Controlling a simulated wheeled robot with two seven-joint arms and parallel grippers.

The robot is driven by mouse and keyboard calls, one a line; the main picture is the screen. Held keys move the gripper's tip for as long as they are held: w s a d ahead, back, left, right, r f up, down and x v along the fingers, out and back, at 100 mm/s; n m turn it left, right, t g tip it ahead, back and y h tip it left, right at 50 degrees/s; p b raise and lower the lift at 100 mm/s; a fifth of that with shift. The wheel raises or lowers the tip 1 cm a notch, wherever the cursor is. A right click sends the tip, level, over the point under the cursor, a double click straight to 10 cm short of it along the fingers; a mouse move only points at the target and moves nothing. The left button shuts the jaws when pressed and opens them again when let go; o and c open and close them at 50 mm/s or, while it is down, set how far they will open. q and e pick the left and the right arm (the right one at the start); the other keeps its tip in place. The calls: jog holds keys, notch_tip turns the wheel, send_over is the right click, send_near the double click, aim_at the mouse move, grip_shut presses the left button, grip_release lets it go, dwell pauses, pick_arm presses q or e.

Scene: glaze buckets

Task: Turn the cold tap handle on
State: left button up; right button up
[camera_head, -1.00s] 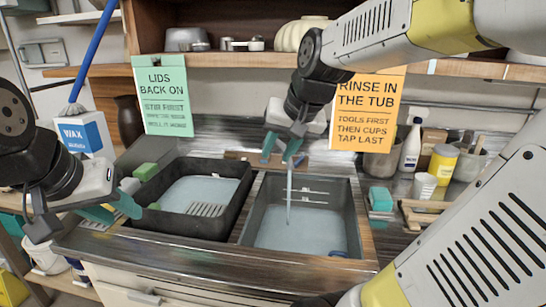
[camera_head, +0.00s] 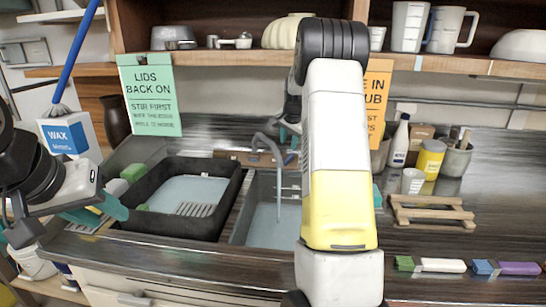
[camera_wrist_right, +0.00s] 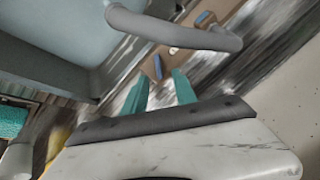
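The grey arched tap spout (camera_head: 267,145) stands at the back of the right-hand sink (camera_head: 262,225). It also crosses the top of the right wrist view (camera_wrist_right: 180,32). A wooden strip (camera_head: 238,157) lies behind the sink. My left gripper (camera_head: 100,212) is open at the left.
A black tub (camera_head: 180,225) sits left of the sink. A shelf (camera_head: 215,60) runs above, with a green sign (camera_head: 150,98) hanging.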

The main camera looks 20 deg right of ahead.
aim_at(289, 157)
jog(key=shift+m, duration=0.4)
jog(key=x, duration=0.3)
jog(key=d+x, duration=0.1)
jog(key=x, duration=0.7)
jog(key=shift+w+d, duration=0.2)
jog(key=shift+d, duration=0.2)
jog(key=shift+r, duration=0.1)
grip_shut()
